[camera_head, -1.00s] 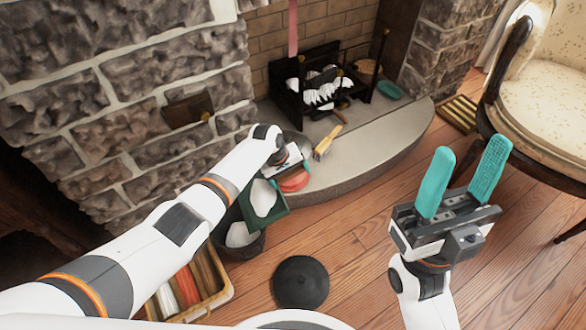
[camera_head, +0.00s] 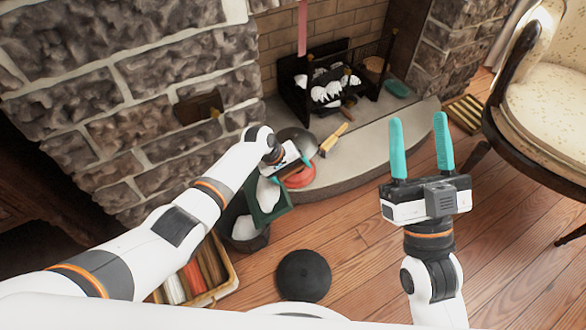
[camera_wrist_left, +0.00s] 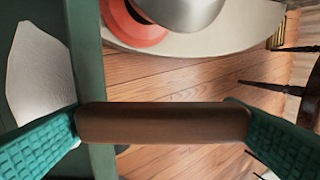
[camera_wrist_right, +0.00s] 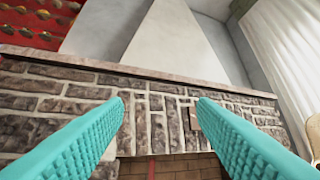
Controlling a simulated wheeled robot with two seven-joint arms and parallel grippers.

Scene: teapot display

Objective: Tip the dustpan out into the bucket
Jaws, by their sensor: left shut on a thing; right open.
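The green dustpan (camera_head: 264,217) holds a whitish heap (camera_head: 268,194); the heap also shows in the left wrist view (camera_wrist_left: 40,75). My left gripper (camera_head: 296,166) is shut on the dustpan's brown handle (camera_wrist_left: 163,123), with one teal finger at each end of it. The dark bucket (camera_head: 262,241) stands on the floor below and partly behind the dustpan, with whitish stuff (camera_head: 244,229) inside. The dustpan overlaps the bucket's upper right side; the height gap is unclear. My right gripper (camera_head: 419,150) is open, empty and raised at the right.
A crate (camera_head: 222,290) with several coloured items stands beside the bucket. A black round lid-like thing (camera_head: 303,275) lies on the floor. A red-orange round thing (camera_head: 299,178) and a brush (camera_head: 334,138) are at the hearth. An armchair (camera_head: 550,90) stands right.

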